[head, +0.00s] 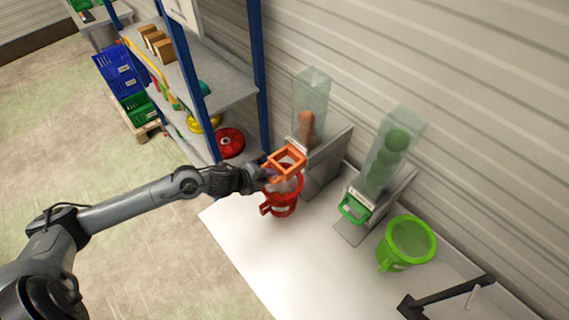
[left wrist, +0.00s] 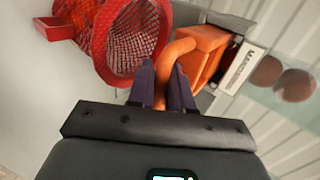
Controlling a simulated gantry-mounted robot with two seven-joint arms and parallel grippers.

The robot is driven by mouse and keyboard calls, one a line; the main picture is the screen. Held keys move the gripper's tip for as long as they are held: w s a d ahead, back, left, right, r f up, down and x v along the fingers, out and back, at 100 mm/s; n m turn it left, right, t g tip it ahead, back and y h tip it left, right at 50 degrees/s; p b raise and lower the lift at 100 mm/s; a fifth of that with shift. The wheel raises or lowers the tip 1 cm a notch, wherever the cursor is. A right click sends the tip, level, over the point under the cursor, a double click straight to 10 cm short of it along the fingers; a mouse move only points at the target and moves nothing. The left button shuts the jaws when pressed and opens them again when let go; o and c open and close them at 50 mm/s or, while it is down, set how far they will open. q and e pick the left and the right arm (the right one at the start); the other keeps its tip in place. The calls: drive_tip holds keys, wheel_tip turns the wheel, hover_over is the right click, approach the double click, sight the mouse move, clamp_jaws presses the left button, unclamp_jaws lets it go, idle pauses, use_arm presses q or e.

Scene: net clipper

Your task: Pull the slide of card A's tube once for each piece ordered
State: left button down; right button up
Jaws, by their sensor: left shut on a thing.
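The left clear tube (head: 312,88) holds orange-brown pieces, two of which (left wrist: 295,85) show in the left wrist view. Its orange slide (head: 287,160) sticks out at the tube's foot, above a red mesh basket (head: 282,203). My left gripper (head: 268,175) is shut on the slide's orange handle (left wrist: 178,52), its dark fingers (left wrist: 168,85) on either side of the bar. A white label (left wrist: 239,67) with dark print is beside the slide. The right tube (head: 385,155) holds green balls and has a green slide (head: 355,208). No order card is readable. My right gripper is not in view.
A green basket (head: 408,243) stands near the right tube. A black angled bar (head: 445,296) is at the table's lower right. The white table (head: 280,255) is clear in front. A blue-post shelf (head: 225,90) with boxes stands at the left.

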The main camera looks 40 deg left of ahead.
use_arm(q)
drive_tip(key=w+d+b, duration=0.1)
drive_tip(key=w+b, duration=0.1)
drive_tip(key=w, duration=0.6)
drive_tip(key=shift+w+f, duration=0.15)
drive_tip(key=shift+f, duration=0.1)
idle(0.4)
drive_tip(key=shift+d, duration=0.1)
drive_tip(key=c, duration=1.1)
unclamp_jaws()
drive_tip(key=shift+r, duration=0.15)
drive_tip(key=shift+r, duration=0.1)
